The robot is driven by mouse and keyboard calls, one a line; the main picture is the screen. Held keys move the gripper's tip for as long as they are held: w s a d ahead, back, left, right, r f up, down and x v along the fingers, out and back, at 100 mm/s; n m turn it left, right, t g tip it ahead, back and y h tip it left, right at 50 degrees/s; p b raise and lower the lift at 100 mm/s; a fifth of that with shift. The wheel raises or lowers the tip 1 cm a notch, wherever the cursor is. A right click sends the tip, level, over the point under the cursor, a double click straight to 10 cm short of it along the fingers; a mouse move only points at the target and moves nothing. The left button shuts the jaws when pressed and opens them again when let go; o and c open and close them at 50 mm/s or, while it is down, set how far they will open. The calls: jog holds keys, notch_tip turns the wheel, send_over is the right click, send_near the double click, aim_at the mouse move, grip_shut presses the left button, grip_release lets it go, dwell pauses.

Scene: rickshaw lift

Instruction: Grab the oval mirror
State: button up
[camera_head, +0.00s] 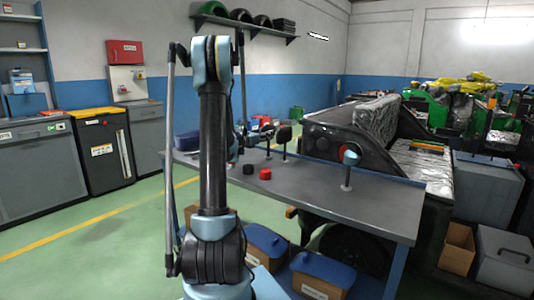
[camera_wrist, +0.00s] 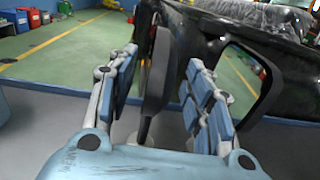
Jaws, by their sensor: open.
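In the wrist view, a dark, thin mirror (camera_wrist: 157,80), apparently the oval one, is seen nearly edge-on, upright on a stand. My gripper (camera_wrist: 160,85) is open, with one blue-padded finger on each side of the mirror. A gap shows between the mirror and the right finger. The left finger is closer to it, and I cannot tell whether they touch. In the head view my arm hides most of the gripper, and I cannot tell which mirror there is between the fingers.
A squarish black-framed mirror (camera_wrist: 262,85) stands just right of the right finger. On the grey table (camera_head: 310,195) are a round mirror on a stand (camera_head: 350,157), a dark mirror on a stand (camera_head: 284,134), and a small red item (camera_head: 265,174). A large black vehicle body (camera_head: 335,130) stands behind.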

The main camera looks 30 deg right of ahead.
jog(key=shift+x, duration=1.45)
grip_shut()
